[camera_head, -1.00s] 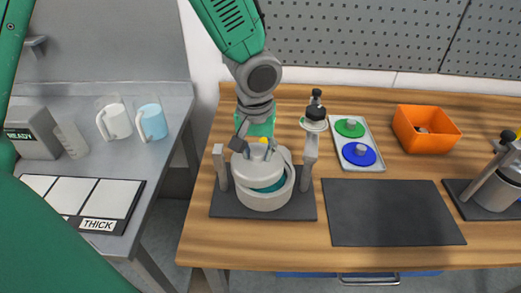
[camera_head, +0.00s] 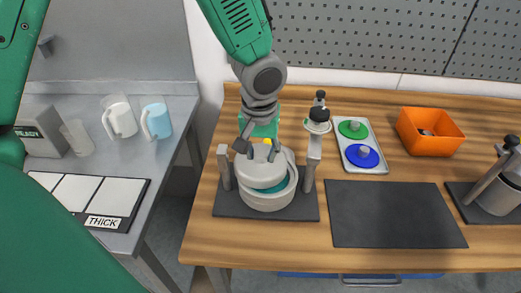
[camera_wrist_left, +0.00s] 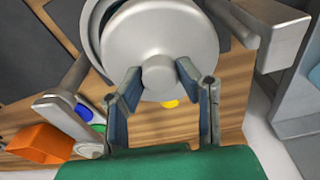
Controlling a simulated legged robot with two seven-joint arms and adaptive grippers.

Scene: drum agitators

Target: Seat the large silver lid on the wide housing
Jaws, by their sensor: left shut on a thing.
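The large silver lid (camera_head: 258,171) is a pale grey disc with a round knob, also in the left wrist view (camera_wrist_left: 160,35). My left gripper (camera_head: 257,151) is shut on the lid's knob (camera_wrist_left: 159,74), one finger on each side. The wide housing (camera_head: 268,202) is a pale round bowl on a dark base plate. The lid is over the housing's back left part, off centre. A teal interior (camera_head: 272,187) shows at the front right, between lid and rim. I cannot tell whether the lid touches the rim. My right gripper is out of view.
Grey posts (camera_head: 224,167) (camera_head: 312,160) stand on both sides of the housing. A black-knobbed part (camera_head: 318,118) is by the right post. A tray (camera_head: 374,166) with green and blue lids and an orange bin (camera_head: 430,132) lie right. A dark mat (camera_head: 393,214) is bare.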

